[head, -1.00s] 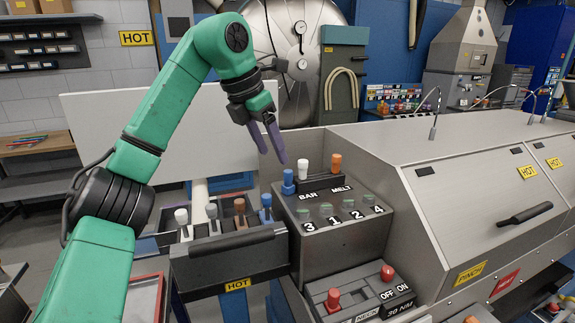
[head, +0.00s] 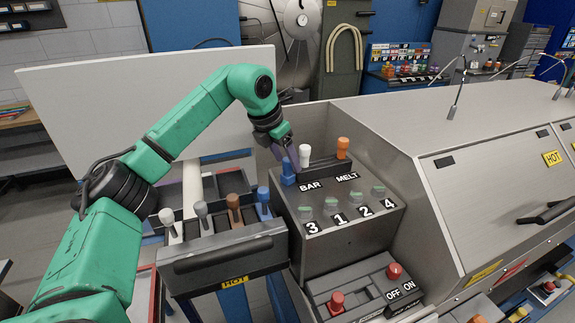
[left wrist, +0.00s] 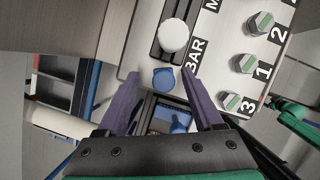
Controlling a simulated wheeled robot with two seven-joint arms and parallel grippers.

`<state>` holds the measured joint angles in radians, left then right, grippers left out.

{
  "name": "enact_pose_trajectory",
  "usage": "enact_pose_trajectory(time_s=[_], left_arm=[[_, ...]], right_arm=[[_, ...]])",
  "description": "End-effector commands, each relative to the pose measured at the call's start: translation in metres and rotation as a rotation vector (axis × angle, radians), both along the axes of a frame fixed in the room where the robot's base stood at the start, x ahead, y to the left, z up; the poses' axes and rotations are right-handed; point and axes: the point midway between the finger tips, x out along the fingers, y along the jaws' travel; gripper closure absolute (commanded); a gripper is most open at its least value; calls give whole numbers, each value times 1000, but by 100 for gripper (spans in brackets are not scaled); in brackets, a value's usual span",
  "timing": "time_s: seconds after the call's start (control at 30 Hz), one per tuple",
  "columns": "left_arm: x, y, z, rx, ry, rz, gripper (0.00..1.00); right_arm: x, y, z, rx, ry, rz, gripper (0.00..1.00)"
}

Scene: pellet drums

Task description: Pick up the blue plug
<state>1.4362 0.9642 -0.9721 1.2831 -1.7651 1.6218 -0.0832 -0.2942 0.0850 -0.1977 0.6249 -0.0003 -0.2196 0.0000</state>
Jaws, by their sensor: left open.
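In the left wrist view the round blue plug top (left wrist: 163,77) shows between the two fingertips (left wrist: 164,82), with gaps on both sides. A second blue plug (head: 264,199) stands in the grey tray to the left, with white, grey and brown plugs. My right gripper is not seen.
The panel box (head: 350,222) carries several green-topped knobs labelled 3, 1, 2 and 4. The tray (head: 222,258) with a HOT label sits left of it. A switch box (head: 368,290) with red knobs is below. A pale board (head: 150,97) stands behind my left arm.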

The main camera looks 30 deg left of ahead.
Motion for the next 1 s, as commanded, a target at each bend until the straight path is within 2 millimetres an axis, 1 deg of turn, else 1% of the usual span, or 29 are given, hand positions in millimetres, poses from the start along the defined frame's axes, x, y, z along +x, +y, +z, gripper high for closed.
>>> enact_pose_trajectory(time_s=[0.03,0.07,0.13,0.3,0.37,0.4,0.47,0.5,1.0], left_arm=[[2,-1,-3,-1,1,0,32],[4,-2,-7,-1,1,0,32],[5,-2,-13,0,-1,0,32],[6,-2,-14,-1,-3,0,32],[6,-2,-14,-1,-2,0,55],[6,-2,-14,0,-2,0,70],[6,-2,-14,-1,-2,0,93],[6,-2,-14,0,-2,0,100],[6,-2,-14,-1,-2,0,100]], right_arm=[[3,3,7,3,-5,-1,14],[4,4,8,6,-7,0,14],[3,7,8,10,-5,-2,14],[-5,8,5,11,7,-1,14],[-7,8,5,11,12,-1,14],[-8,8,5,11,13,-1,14],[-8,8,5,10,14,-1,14],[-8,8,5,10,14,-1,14],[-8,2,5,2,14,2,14]])
